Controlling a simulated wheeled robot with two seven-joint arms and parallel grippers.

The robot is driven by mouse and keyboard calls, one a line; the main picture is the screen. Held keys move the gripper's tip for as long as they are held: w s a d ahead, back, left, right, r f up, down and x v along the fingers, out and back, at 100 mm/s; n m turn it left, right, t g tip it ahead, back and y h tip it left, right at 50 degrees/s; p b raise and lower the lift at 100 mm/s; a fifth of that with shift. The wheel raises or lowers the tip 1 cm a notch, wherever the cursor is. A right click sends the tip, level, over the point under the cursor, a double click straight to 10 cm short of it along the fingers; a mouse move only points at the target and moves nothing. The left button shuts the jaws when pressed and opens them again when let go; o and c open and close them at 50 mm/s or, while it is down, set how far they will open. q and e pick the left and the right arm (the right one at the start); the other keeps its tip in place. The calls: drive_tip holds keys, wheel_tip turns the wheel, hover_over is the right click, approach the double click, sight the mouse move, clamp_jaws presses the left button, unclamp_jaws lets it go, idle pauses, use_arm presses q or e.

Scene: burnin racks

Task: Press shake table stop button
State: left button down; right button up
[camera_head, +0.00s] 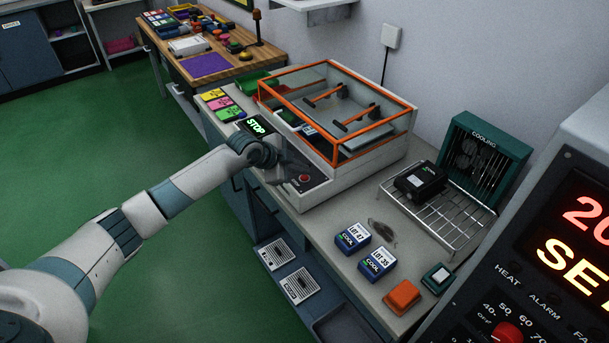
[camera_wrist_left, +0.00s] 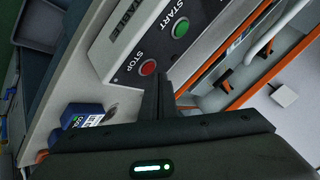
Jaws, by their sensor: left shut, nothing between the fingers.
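The shake table (camera_head: 345,170) is a pale box with an orange-framed clear cover, standing on the bench. Its red stop button (camera_head: 304,178) is on the front panel. In the left wrist view the stop button (camera_wrist_left: 148,68) is fully visible beside the word STOP, and a green start button (camera_wrist_left: 181,27) lies farther along the panel. My left gripper (camera_head: 290,167) is shut and empty, over the panel close to the stop button. In the wrist view its fingertips (camera_wrist_left: 158,78) appear just beside the button; contact cannot be told. My right gripper is not in view.
A small display (camera_head: 256,126) glows green with STOP. Blue boxes (camera_head: 352,238), an orange block (camera_head: 402,297) and a wire rack (camera_head: 440,215) with a green cooling unit (camera_head: 485,155) stand to the right. A dark control panel (camera_head: 570,230) fills the right edge.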

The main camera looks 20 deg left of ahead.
use_arm(q)
drive_tip(key=shift+r, duration=0.25)
wheel_tip(320, 180, up, 5)
drive_tip(key=p, duration=0.4)
idle(0.4)
drive_tip(key=shift+d+f, duration=0.1)
drive_tip(key=shift+f, duration=0.05)
idle(0.6)
